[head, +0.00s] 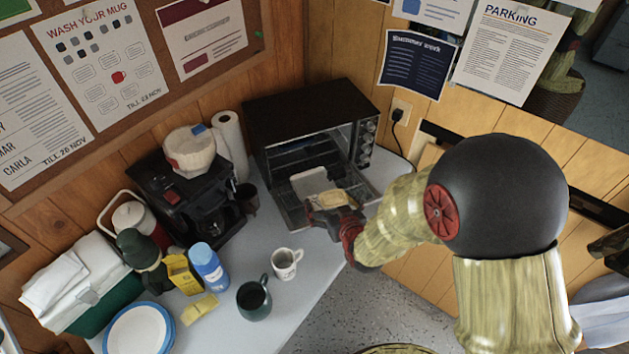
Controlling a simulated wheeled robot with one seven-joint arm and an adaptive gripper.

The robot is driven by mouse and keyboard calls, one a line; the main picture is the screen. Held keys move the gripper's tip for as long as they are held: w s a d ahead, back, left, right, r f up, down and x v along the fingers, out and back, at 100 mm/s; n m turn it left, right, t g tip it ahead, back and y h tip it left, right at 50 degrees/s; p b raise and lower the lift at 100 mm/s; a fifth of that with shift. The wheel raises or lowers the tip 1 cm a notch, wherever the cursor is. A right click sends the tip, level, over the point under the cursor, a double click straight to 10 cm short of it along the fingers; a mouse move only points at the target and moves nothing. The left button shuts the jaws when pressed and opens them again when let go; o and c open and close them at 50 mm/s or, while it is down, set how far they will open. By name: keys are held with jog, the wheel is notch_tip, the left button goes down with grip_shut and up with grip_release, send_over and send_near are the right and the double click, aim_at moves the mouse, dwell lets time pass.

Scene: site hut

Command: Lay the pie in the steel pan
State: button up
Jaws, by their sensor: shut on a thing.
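The small tan pie (333,198) is at the mouth of the open toaster oven (312,110). My gripper (330,207) reaches in from the right and is shut on the pie. The pale steel pan (309,182) shows just behind and to the left of the pie, at the oven's opening. The pie overlaps the pan's near right part in this view. I cannot tell whether the pie touches the pan or is held above it. My fingertips are small and partly hidden by the gripper body.
The lowered oven door (290,207) lies under the gripper. A coffee maker (195,195) and a paper roll (231,146) stand left of the oven. A white mug (286,264), a dark green mug (253,299) and a blue bottle (209,267) stand in front on the counter.

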jog(key=s+a+r+n+y+p, duration=0.1)
jog(key=a+r+n+y, duration=0.1)
jog(key=a+r, duration=0.55)
jog(key=b, duration=0.3)
send_over(310, 190)
jog(key=shift+g, duration=0.4)
jog(key=f, duration=1)
jog(key=shift+s+f, duration=0.1)
jog(key=shift+s, duration=0.1)
jog(key=shift+w+f, duration=0.15)
notch_tip(310, 190, down, 4)
jog(key=shift+w+r+b, duration=0.1)
jog(key=shift+r+b, duration=0.15)
jog(key=shift+b, duration=0.65)
jog(key=shift+r, duration=0.1)
jog(key=o, duration=1)
